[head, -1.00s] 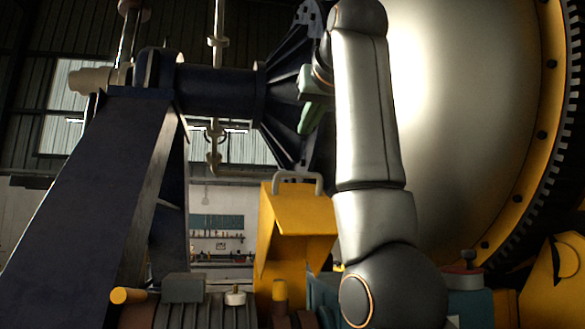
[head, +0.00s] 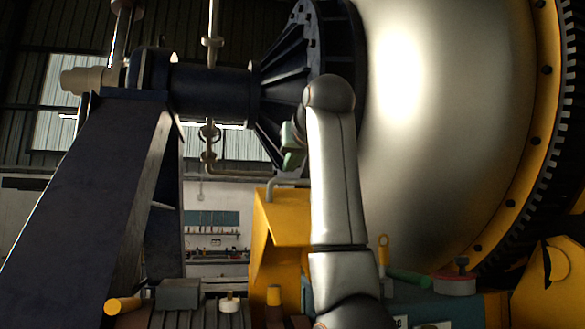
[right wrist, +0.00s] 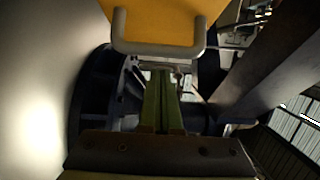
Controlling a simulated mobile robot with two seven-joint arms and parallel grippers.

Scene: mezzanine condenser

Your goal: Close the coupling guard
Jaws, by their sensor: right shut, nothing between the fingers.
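The yellow coupling guard (head: 279,218) stands raised at the lower middle of the head view, with an opening below its upper panel. Its grey handle (head: 270,188) is on top, partly hidden by my right arm. The guard (right wrist: 165,22) fills the top of the right wrist view, with the U-shaped handle (right wrist: 158,48) hanging across its edge. My right gripper (head: 291,158) has green fingers and is close above the handle in the head view. In the right wrist view the fingers (right wrist: 161,78) are together and empty, pointing towards the handle; contact cannot be told. My left gripper is out of view.
A dark slanted support (head: 85,200) stands at left under a dark shaft (head: 210,92). A large metal drum (head: 440,130) with a toothed yellow rim fills the right. A ribbed motor housing (head: 205,314) and a teal box (head: 440,307) lie low in front.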

